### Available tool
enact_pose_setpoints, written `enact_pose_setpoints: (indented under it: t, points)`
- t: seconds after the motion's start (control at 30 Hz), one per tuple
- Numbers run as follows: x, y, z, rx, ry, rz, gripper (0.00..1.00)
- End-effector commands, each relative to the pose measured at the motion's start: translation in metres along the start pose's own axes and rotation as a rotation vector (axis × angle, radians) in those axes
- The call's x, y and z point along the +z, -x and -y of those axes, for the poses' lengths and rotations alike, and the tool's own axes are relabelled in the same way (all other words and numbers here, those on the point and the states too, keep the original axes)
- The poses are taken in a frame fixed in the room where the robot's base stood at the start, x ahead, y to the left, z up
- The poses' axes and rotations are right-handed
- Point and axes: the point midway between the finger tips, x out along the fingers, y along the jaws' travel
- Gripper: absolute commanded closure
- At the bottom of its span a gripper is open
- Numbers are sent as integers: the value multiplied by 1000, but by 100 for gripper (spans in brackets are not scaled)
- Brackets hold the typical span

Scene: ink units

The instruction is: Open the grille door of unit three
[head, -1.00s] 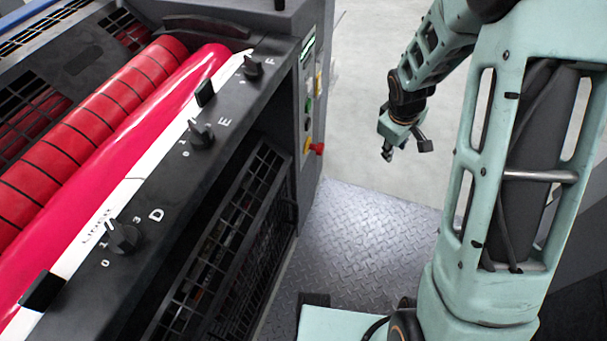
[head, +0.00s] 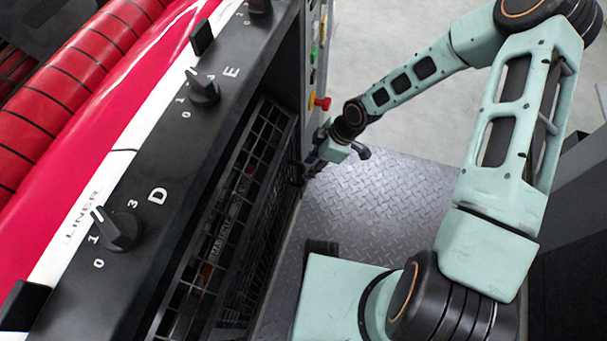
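The black grille door (head: 222,247) is in the side of the ink unit, below the sloping knob panel. No unit number can be read. My gripper (head: 310,172) is at the far right end of the grille, close to the machine's side. Its fingers are small and dark against the machine, so I cannot tell whether they are open or touch the door.
Dark knobs marked D (head: 120,232) and E (head: 204,90) stand on the panel beside red rollers (head: 70,75). A red button (head: 322,104) sits on the end post just beyond my gripper. The tread-plate floor (head: 365,205) in front is clear.

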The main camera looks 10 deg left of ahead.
Motion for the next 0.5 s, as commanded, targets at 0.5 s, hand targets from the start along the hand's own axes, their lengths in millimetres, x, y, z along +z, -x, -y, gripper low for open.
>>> enact_pose_setpoints:
  t: [0.5]
  points:
    - [1,-60,0,1,-1,1,71]
